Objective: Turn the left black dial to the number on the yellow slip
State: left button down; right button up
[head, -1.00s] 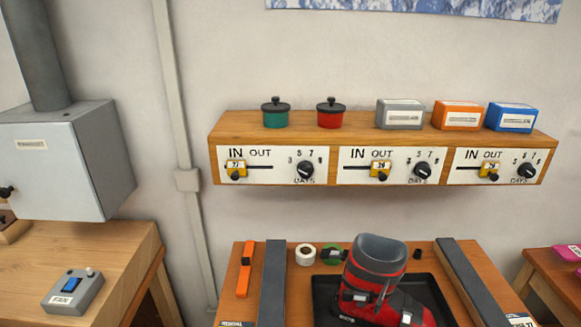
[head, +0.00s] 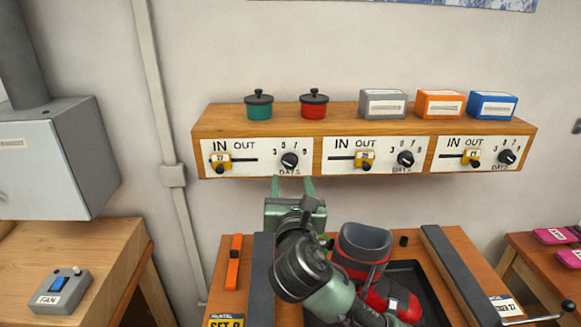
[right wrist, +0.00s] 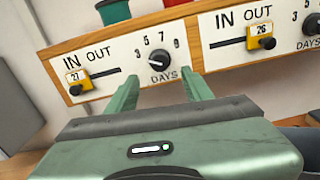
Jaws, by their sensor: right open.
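The left black dial (head: 289,160) is on the left white panel (head: 237,172), with 3, 5, 7 and 9 around it and DAYS below. In the right wrist view the dial (right wrist: 159,60) has a white mark that seems to lie toward its left side. My right gripper (head: 292,181) is open and empty, just below the dial and apart from it. In the right wrist view its fingers (right wrist: 161,80) point up on either side below the dial. A yellow slip (head: 226,320), cut off at the bottom edge, reads SET and a number I cannot read surely. My left gripper is not in view.
Sliders with yellow tags sit left of each dial; the left one (head: 219,161) shows 27. Two pots and several boxes stand on the wooden shelf (head: 339,114) above.

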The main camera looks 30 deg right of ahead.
aim_at(290, 165)
jog(key=p+x, duration=0.2)
jog(key=x, duration=0.5)
jog(key=shift+r, duration=0.15)
jog(key=shift+w+d, duration=0.25)
jog(key=shift+w, duration=0.05)
grip_shut()
